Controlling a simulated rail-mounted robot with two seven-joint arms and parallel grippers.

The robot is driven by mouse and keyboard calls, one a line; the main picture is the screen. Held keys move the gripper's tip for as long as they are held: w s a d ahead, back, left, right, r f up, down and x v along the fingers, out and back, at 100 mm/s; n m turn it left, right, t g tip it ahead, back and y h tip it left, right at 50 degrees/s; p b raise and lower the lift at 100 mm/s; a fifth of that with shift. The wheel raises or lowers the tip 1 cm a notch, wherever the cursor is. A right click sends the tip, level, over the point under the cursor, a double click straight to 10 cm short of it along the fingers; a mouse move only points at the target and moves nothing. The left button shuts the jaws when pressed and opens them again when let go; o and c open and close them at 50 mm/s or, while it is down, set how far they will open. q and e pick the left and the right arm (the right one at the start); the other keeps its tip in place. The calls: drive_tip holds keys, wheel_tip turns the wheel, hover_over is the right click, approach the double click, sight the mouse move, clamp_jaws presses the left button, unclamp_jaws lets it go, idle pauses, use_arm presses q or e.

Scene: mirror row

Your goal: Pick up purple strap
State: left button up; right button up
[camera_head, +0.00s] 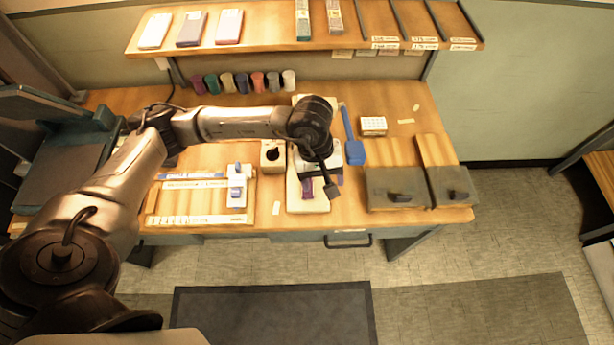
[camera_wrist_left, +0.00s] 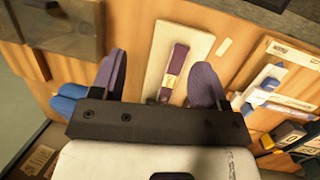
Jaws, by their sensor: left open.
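A purple strap (camera_head: 308,188) with a pale label band lies flat on a long cream board (camera_head: 293,196) on the desk. In the left wrist view the strap (camera_wrist_left: 176,62) shows whole between my fingers, on the cream board (camera_wrist_left: 196,42). My left gripper (camera_head: 320,182) is above the front part of the board, partly hiding it in the head view. In the left wrist view its two dark purplish fingers (camera_wrist_left: 158,72) stand wide apart, one on each side of the strap, with nothing between them gripped. My right gripper is not in view.
Left of the board are a holder block (camera_head: 272,154) and a frame with a white-blue device (camera_head: 237,186). A blue brush-like tool (camera_head: 353,140) and grey-covered boxes (camera_head: 395,188) are right. Several coloured rolls (camera_head: 242,83) line the back below a shelf (camera_head: 270,35).

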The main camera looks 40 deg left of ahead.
use_arm(q)
drive_tip(key=a+f+y, duration=0.1)
drive_tip(key=f, duration=0.1)
drive_tip(key=a+f+y, duration=0.1)
drive_tip(key=a+f, duration=0.1)
drive_tip(key=f, duration=0.1)
drive_tip(key=w+a+f+y, duration=0.1)
drive_tip(key=a+f, duration=0.1)
drive_tip(key=f, duration=0.1)
drive_tip(key=shift+w+a, duration=0.1)
drive_tip(key=shift+a, duration=0.15)
drive_tip(key=shift+f, duration=1.05)
drive_tip(key=f, duration=0.1)
drive_tip(key=f+p, duration=0.1)
drive_tip(key=f, duration=0.1)
drive_tip(key=shift+s+d, duration=0.1)
drive_tip(key=shift+s, duration=0.1)
drive_tip(key=shift+f, duration=0.5)
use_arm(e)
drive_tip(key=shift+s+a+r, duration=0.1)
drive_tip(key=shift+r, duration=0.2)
use_arm(q)
drive_tip(key=shift+c, duration=0.3)
